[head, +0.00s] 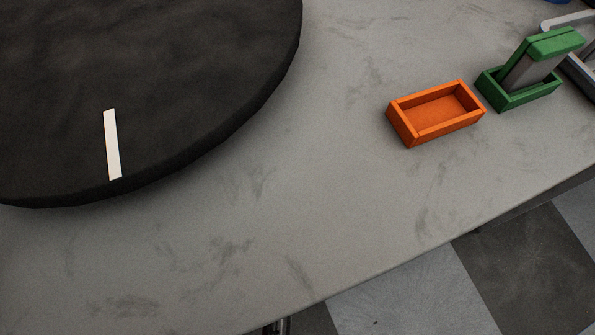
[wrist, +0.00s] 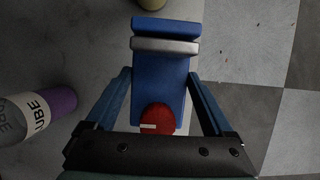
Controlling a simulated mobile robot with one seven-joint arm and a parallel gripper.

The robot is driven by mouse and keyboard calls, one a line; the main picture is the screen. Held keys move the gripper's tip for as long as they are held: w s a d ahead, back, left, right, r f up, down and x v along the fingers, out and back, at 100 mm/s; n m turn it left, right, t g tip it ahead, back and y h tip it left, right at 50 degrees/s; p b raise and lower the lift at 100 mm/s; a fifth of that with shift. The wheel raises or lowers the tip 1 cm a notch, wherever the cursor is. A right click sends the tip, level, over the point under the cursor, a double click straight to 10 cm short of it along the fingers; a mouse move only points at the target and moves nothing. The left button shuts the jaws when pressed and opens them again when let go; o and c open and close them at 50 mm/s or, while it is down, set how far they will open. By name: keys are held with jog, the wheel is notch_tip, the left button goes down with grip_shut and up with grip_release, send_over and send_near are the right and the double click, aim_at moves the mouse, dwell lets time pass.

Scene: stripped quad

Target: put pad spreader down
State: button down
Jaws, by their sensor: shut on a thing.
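In the wrist view my gripper (wrist: 160,75) is shut on a blue tool with a pale grey metal band across it, which I take to be the pad spreader (wrist: 160,89). One finger is on each side of its blue body. A round red part (wrist: 157,117) with a small white mark shows at its near end; I cannot tell whether it belongs to the tool. The tool is over the grey worktop near its edge; whether it touches the top is not clear. Neither my gripper nor this tool shows in the head view.
The head view shows an empty orange tray (head: 437,115) beside a green tray (head: 519,93) holding a tilted green-and-grey tool (head: 540,59). A big dark disc (head: 150,75) with a white strip fills the upper left. A purple-ended LUBE bottle (wrist: 32,112) lies left in the wrist view.

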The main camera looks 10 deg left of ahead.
jog(key=shift+w+a+f, duration=0.1)
jog(key=shift+w+a, duration=0.1)
jog(key=shift+w, duration=0.1)
jog(key=shift+f+b, duration=0.35)
notch_tip(320, 180, down, 9)
jog(key=b, duration=0.6)
jog(key=shift+f, duration=0.1)
grip_release()
jog(key=shift+s+f, duration=0.1)
